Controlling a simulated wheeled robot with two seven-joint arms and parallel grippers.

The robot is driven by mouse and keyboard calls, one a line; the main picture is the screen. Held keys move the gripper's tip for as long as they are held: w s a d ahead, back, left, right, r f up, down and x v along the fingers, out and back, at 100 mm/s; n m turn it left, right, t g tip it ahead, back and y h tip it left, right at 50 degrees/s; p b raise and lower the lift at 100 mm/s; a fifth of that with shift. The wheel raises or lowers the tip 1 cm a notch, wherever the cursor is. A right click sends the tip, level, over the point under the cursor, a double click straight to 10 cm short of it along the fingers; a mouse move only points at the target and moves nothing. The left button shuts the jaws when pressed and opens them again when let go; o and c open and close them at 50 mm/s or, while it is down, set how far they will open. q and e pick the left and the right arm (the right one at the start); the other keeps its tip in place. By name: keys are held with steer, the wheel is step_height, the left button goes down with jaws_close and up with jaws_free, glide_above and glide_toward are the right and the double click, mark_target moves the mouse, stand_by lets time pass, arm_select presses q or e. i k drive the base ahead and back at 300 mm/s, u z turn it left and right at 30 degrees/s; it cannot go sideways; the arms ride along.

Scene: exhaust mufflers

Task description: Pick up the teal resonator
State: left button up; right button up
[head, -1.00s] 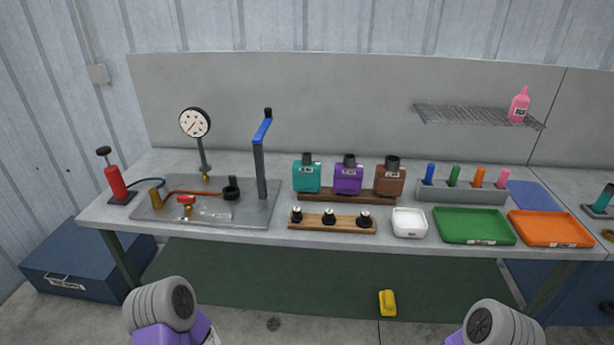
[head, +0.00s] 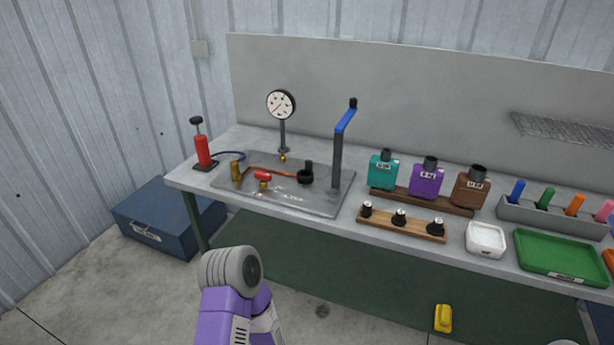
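The teal resonator (head: 383,170) is a small boxy can with a dark neck on top and a pale label. It stands upright at the left end of a dark wooden rack (head: 408,203) on the bench. A purple one (head: 427,180) and a brown one (head: 472,189) stand to its right on the same rack. My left arm shows low in the head view, in front of the bench and well apart from the resonator. Neither gripper is in view.
A metal plate (head: 320,204) with a gauge (head: 281,105) and a blue-handled lever post (head: 338,150) lies left of the rack. A wooden strip (head: 400,226) with black knobs is in front. A white tray (head: 486,239) and green tray (head: 560,256) are right. A yellow object (head: 443,318) lies below.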

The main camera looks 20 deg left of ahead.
mark_target(382, 170)
steer(key=k, duration=0.55)
steer(key=u, duration=0.6)
steer(key=i, duration=1.7)
steer(key=z, duration=0.75)
